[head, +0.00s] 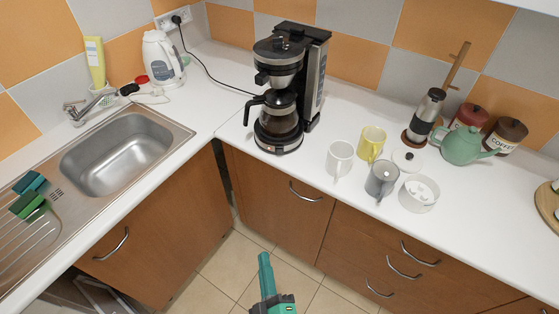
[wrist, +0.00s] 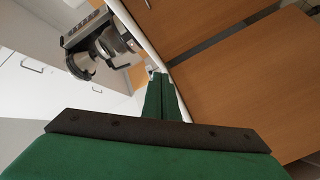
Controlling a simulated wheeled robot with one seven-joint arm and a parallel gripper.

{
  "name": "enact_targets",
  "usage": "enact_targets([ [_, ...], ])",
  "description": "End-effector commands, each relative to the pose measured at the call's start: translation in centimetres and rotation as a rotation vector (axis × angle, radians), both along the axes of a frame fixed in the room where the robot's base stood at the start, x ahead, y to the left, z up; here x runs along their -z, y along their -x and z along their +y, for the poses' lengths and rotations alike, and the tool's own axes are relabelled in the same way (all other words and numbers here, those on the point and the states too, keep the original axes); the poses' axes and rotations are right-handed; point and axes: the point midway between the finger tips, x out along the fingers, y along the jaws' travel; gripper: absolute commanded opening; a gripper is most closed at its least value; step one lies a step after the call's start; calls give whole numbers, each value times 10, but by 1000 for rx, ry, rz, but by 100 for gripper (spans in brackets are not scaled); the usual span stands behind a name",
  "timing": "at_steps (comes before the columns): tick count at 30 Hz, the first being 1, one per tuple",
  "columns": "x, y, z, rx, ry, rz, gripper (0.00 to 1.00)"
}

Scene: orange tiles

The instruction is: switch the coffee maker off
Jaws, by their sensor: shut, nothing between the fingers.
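The coffee maker (head: 287,90) stands upright at the back of the counter near the corner. It is black and silver, with a glass carafe (head: 278,120) on its base. In the wrist view the coffee maker (wrist: 100,40) shows at the upper left, tilted by the camera angle. My gripper (head: 265,262) is low in front of the cabinets, well apart from the coffee maker. Its green fingers (wrist: 162,98) are shut and empty. I cannot make out the switch or its position.
A teal teapot (head: 466,146) is farther right. A sink (head: 118,152) and kettle (head: 160,58) are left. The counter's front edge lies between my gripper and the coffee maker.

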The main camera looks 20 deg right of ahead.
Motion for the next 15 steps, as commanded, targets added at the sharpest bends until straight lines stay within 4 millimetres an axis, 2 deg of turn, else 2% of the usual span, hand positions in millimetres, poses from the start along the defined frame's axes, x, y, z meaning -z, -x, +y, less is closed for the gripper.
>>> enact_targets([
  [1, -6, -20, -10, 17, 75, -13, 0],
  [6, -25, -75, -43, 78, 342, -19, 0],
  [12, -49, -121, -77, 147, 575, -5, 0],
  [15, -57, -133, -88, 170, 643, 1, 0],
])
